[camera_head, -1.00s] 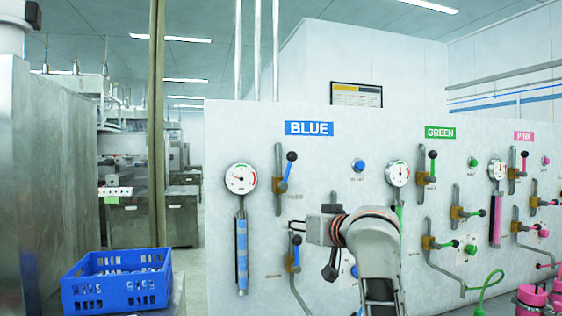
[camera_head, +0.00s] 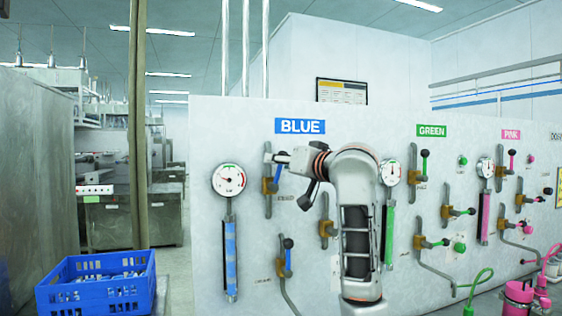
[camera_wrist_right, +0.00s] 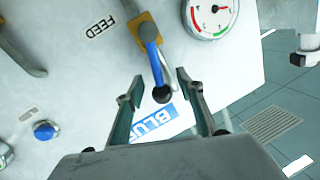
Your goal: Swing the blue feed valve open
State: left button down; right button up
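The blue feed valve (camera_head: 268,184) is on the white panel under the BLUE sign (camera_head: 300,126), right of a round gauge. Its blue lever (camera_wrist_right: 152,60) has a dark ball knob (camera_wrist_right: 161,94) and sits beside the FEED label in the right wrist view. My right gripper (camera_head: 274,158) is at the upper end of this lever and hides the knob in the head view. In the wrist view the right gripper (camera_wrist_right: 162,92) is open, with one finger on each side of the knob. I see no clear contact. My left gripper is not in view.
A gauge (camera_head: 228,180) stands close left of the valve. A lower blue-handled valve (camera_head: 286,260) is below it. Green valves (camera_head: 422,165) and pink valves lie to the right. A blue crate (camera_head: 97,285) with contents is at lower left.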

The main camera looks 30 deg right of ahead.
jog(key=shift+w, duration=0.3)
grip_shut()
jog(key=shift+w+a+r+n, duration=0.15)
jog(key=shift+a+n, duration=0.3)
jog(key=shift+n, duration=0.45)
jog(key=shift+a+n+g, duration=0.4)
jog(key=shift+a+n, duration=0.15)
jog(key=shift+n, duration=0.25)
grip_release()
